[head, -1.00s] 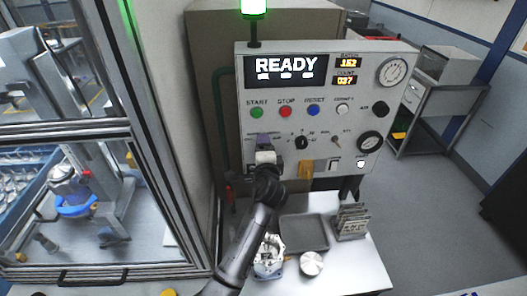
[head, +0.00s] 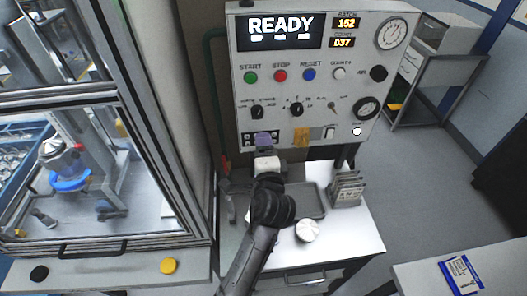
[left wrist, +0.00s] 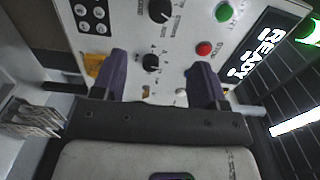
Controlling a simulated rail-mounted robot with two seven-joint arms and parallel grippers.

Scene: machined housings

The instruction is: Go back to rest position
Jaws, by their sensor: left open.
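My left gripper (head: 265,139) is in front of the lower left part of the control panel (head: 348,88), just below the left selector knob (head: 257,112). Its two purple fingers stand apart with nothing between them, which also shows in the left wrist view (left wrist: 162,80). There the fingers point at the panel face, with the black knobs, the green START button (left wrist: 224,12) and the red STOP button (left wrist: 204,48) beyond them. Whether the fingertips touch the panel cannot be told. The display reads READY. My right gripper is not in view.
Below the panel a white table holds a grey tray (head: 312,205), a round metal part (head: 307,231) and a rack of plates (head: 346,188). A glazed machine enclosure (head: 120,150) stands close on the left. Open floor (head: 430,190) lies to the right.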

